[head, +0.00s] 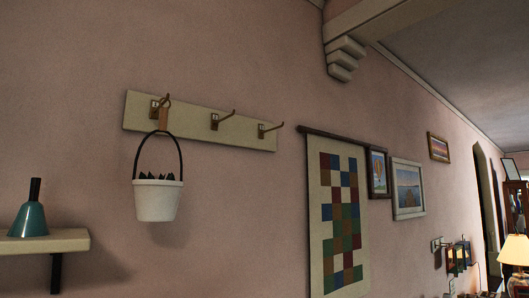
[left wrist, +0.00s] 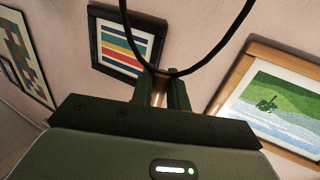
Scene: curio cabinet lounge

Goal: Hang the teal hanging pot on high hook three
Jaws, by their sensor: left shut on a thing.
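My left gripper (left wrist: 166,75) is shut on a thin black handle loop (left wrist: 205,62) in the left wrist view. The loop runs up out of the top of that picture, and no teal pot body shows in either view. In the head view a pale hook board (head: 190,124) on the pink wall carries a left hook (head: 163,101), a middle hook (head: 223,119) and a right hook (head: 270,129). Their small label plates are too small to read. The middle and right hooks are empty. My right gripper is not in view.
A white pot (head: 157,200) hangs by its black handle below the left hook, with a brown tag (head: 163,118) there. A teal bell (head: 30,217) stands on a shelf (head: 60,240) at left. A checkered hanging (head: 337,210) and framed pictures (head: 408,188) are to the right.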

